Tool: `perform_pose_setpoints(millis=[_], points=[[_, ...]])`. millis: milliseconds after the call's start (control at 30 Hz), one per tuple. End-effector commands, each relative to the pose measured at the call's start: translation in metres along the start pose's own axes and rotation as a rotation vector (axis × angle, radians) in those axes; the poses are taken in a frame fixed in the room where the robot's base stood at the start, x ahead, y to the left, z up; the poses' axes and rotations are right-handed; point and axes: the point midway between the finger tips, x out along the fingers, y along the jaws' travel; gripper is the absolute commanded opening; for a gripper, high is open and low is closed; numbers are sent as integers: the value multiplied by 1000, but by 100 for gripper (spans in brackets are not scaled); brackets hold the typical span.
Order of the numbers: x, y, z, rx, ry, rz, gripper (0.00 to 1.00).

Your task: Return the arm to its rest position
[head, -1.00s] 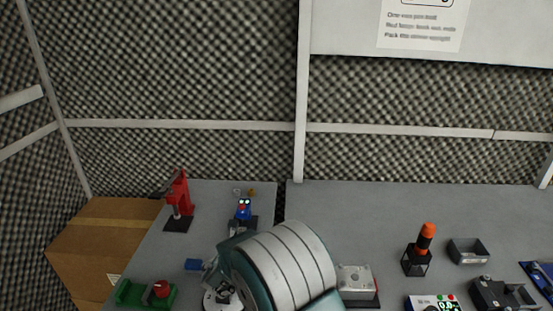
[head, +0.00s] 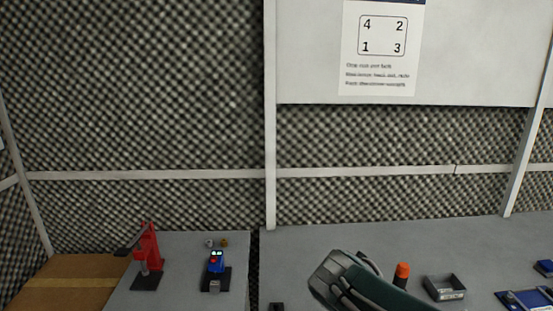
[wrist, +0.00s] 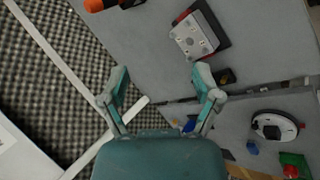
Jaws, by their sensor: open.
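My gripper (wrist: 160,80) is open in the wrist view, its two teal and grey fingers spread wide with nothing between them. It hangs tilted over the grey bench (wrist: 250,50), with the foam wall on the left. In the head view part of my arm (head: 355,285) rises from the bottom edge, right of centre, in front of the bench. The rest of the arm is out of the frame there.
A red press (head: 149,250) and a blue device (head: 216,262) stand on the left bench. An orange-topped item (head: 402,272), a grey tray (head: 445,288) and a blue board (head: 525,300) are at right. A cardboard box (head: 60,285) is at left.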

Motion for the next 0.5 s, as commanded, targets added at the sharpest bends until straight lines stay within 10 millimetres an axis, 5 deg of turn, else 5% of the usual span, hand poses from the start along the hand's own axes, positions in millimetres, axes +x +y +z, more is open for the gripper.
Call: perform_pose_setpoints(millis=[200, 500], points=[[-33, -31, 56, 435, 57, -170, 81], [-68, -74, 86, 874, 153, -368, 81]])
